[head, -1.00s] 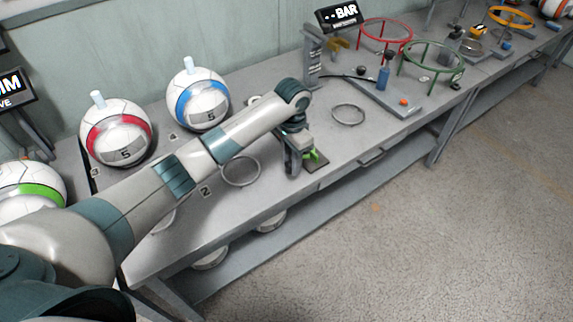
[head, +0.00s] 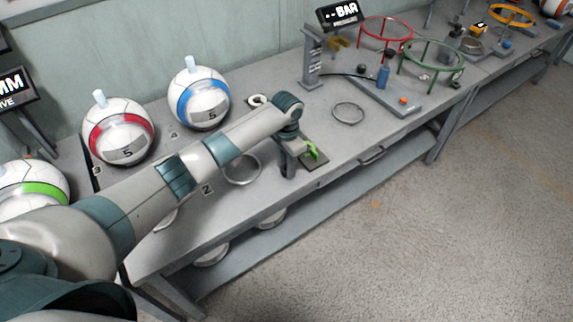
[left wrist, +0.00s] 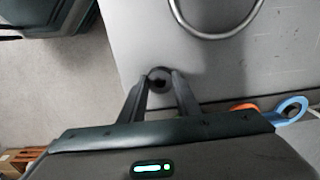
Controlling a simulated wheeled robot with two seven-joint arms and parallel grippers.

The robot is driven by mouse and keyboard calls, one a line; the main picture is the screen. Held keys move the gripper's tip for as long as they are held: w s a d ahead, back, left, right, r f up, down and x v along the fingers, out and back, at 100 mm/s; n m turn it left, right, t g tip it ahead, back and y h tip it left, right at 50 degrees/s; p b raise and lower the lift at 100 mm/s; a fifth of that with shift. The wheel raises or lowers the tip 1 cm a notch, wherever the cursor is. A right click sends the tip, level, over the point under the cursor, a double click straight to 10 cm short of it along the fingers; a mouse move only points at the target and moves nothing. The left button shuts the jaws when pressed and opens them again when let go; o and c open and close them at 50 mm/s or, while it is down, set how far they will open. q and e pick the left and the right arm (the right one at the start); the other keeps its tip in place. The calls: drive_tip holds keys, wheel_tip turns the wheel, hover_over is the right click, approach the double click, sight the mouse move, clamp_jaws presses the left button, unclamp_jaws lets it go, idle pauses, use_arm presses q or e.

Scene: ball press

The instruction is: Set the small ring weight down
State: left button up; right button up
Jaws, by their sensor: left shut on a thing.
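My right gripper is not in view.
A metal ring (head: 243,183) lies left of the gripper, and another ring (head: 348,126) lies to the right. Red-banded (head: 119,150) and blue-banded (head: 199,115) balls stand along the back. The bench's front edge is close.

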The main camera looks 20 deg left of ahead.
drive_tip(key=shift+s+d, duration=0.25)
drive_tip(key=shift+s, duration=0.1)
use_arm(q)
drive_tip(key=shift+f, duration=0.2)
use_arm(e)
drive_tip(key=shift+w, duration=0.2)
use_arm(q)
drive_tip(key=o, duration=1.1)
drive_tip(key=shift+r, duration=0.15)
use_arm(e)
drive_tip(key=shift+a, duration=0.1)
use_arm(q)
drive_tip(key=shift+r, duration=0.6)
wheel_tip(320, 180, up, 11)
drive_tip(key=shift+f+b, duration=0.1)
drive_tip(key=shift+b, duration=0.65)
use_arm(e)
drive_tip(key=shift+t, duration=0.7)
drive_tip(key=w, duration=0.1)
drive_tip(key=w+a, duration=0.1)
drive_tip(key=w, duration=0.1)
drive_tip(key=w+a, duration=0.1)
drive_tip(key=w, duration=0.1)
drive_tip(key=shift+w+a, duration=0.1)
